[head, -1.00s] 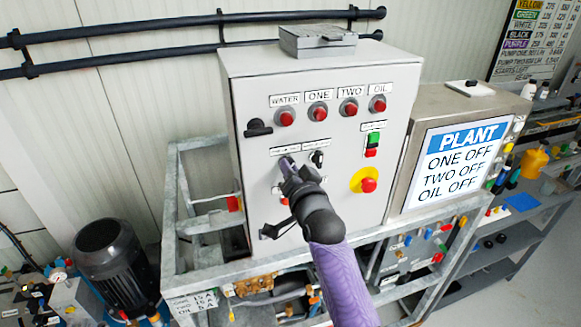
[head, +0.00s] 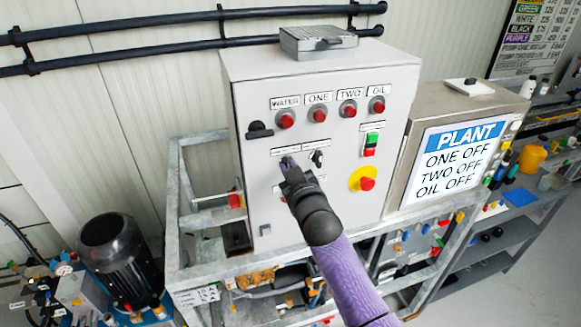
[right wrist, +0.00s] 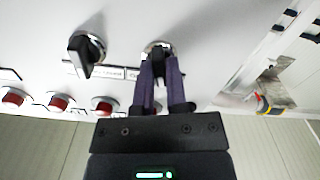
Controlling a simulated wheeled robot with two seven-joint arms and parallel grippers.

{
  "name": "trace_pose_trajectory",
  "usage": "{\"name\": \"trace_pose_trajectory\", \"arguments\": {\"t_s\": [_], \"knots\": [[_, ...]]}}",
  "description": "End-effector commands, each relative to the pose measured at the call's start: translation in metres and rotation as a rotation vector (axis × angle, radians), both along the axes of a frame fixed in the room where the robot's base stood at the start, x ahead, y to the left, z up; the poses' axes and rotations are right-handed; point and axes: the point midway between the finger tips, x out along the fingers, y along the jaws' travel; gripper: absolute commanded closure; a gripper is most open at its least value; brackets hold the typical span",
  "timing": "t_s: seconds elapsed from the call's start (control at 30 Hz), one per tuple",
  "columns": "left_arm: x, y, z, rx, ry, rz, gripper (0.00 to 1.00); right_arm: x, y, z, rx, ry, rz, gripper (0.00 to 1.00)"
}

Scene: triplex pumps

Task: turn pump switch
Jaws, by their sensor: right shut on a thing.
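A grey control cabinet (head: 262,220) stands in the middle of the head view with two black rotary switches under small labels. My right gripper (head: 288,165) is at the left switch and hides most of it. In the right wrist view its dark purple fingers (right wrist: 159,68) are shut on that switch's knob (right wrist: 158,49), whose pale collar shows around them. The other switch (head: 317,158) is free, just right of the gripper; it also shows in the right wrist view (right wrist: 86,53). The knob's exact angle is hidden. My left gripper is not in view.
Red lamps labelled WATER, ONE, TWO and OIL sit above. A black handle (head: 258,129) is at left, a red emergency button (head: 367,183) at right. The PLANT display (head: 460,155) reads ONE OFF, TWO OFF, OIL OFF. A metal frame (head: 215,262) surrounds the cabinet's base.

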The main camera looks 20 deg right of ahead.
Motion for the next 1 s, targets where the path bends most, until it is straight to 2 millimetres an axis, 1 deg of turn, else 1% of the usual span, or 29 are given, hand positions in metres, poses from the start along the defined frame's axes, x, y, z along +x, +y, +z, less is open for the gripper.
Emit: {"name": "trace_pose_trajectory", "arguments": {"t_s": [0.2, 0.5, 0.7, 1.0], "knots": [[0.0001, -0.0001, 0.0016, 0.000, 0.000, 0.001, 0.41, -0.0001, 0.0000, -0.0009, -0.187, -0.003, 0.000, 1.00], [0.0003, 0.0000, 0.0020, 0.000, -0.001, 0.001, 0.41, -0.0001, 0.0002, -0.0013, -0.381, -0.010, 0.000, 1.00], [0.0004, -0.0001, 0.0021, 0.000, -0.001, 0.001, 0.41, -0.0001, 0.0001, -0.0014, -0.453, -0.012, 0.000, 1.00], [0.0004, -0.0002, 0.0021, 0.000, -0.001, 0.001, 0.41, -0.0001, 0.0003, -0.0015, -0.490, -0.014, 0.000, 1.00]]}}
